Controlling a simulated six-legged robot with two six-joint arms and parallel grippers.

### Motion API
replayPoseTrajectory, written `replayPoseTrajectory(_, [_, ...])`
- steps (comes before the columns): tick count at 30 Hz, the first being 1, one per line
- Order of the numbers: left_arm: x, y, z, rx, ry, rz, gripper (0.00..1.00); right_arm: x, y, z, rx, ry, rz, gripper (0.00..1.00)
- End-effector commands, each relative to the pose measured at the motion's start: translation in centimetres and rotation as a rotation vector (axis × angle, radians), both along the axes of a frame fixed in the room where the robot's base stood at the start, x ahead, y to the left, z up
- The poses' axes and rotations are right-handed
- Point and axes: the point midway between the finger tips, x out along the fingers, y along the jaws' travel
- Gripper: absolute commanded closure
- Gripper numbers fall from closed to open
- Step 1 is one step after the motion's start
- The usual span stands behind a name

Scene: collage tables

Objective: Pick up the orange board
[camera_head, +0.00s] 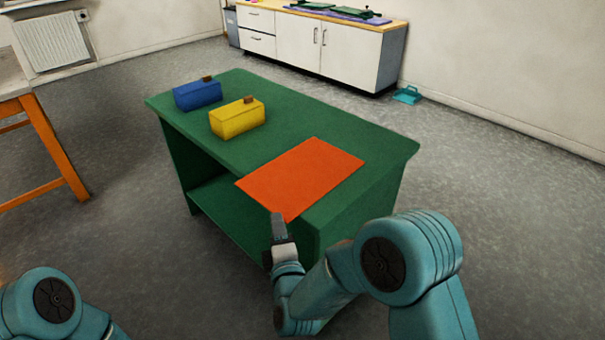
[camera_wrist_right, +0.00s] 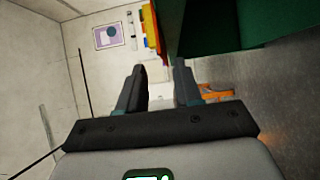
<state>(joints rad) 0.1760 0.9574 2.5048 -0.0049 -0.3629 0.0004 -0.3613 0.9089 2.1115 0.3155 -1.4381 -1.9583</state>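The orange board (camera_head: 303,175) is a flat rectangle lying on the near right part of the green table (camera_head: 345,137). Its near corner reaches the front edge of the tabletop. My right gripper (camera_head: 278,222) is just in front of that near corner, with its fingers pointing toward the table. In the right wrist view the two fingers (camera_wrist_right: 158,82) stand apart with nothing between them. An orange-red strip, probably the board (camera_wrist_right: 159,22), shows beyond them beside the green table side. I cannot tell whether a finger touches the board. My left gripper is out of view; only its arm shows.
A yellow box (camera_head: 237,118) and a blue box (camera_head: 197,95) stand on the tabletop behind the board. A table with orange legs (camera_head: 55,150) is at the left. A white cabinet (camera_head: 320,45) stands at the back wall.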

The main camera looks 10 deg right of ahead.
Motion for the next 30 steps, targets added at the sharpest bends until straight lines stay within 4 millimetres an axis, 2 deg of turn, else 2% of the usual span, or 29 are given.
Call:
replayPoseTrajectory(5, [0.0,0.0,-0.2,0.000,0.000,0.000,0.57,1.5,0.0,-0.1,0.001,0.000,-0.002,0.66])
replayPoseTrajectory(13, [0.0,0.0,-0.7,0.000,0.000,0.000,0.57,5.5,0.1,-0.5,0.001,-0.001,-0.002,0.66])
replayPoseTrajectory(22, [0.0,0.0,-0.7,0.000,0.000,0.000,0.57,6.2,0.2,-0.5,0.001,0.001,-0.001,0.66])
replayPoseTrajectory(23, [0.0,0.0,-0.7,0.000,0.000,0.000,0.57,6.2,0.2,-0.5,0.001,0.001,-0.001,0.72])
replayPoseTrajectory(25, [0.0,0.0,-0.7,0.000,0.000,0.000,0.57,6.1,0.2,-0.5,0.001,0.001,-0.001,0.95])
replayPoseTrajectory(26, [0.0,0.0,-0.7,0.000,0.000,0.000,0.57,6.1,0.2,-0.4,0.001,0.000,-0.001,1.00])
replayPoseTrajectory(30, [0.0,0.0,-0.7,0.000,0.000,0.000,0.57,6.1,0.2,-0.4,0.001,-0.002,-0.001,1.00])
